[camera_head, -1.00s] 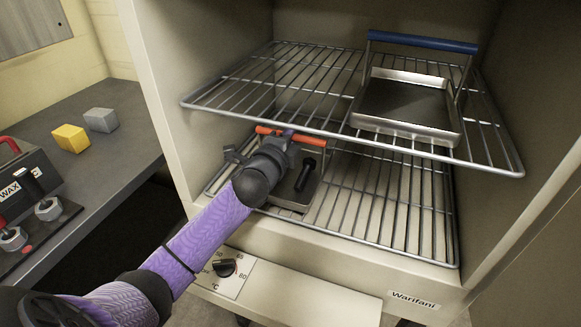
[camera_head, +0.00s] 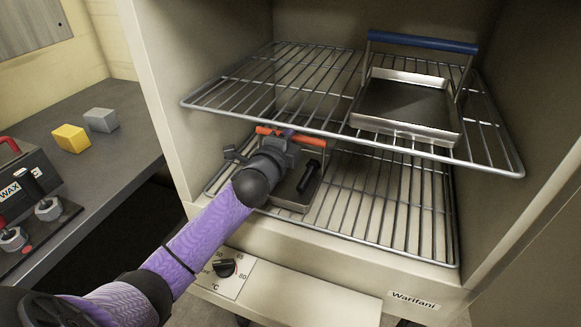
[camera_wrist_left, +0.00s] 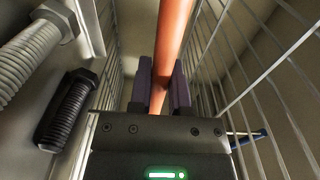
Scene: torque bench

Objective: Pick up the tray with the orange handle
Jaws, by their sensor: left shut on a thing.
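The tray with the orange handle (camera_head: 312,139) is on the lower rack of the oven. Its grey pan (camera_head: 290,206) is partly hidden by my left arm. A dark bolt (camera_head: 309,177) lies in it; the left wrist view shows this dark bolt (camera_wrist_left: 66,110) and a lighter grey bolt (camera_wrist_left: 30,60). My left gripper (camera_head: 287,136) reaches in under the upper rack and is shut on the orange handle. In the left wrist view the orange handle (camera_wrist_left: 174,30) runs between the two fingers (camera_wrist_left: 160,88). My right gripper is not in view.
The lower rack (camera_head: 390,205) is bare to the right. A bench (camera_head: 115,150) with yellow and grey blocks is at left.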

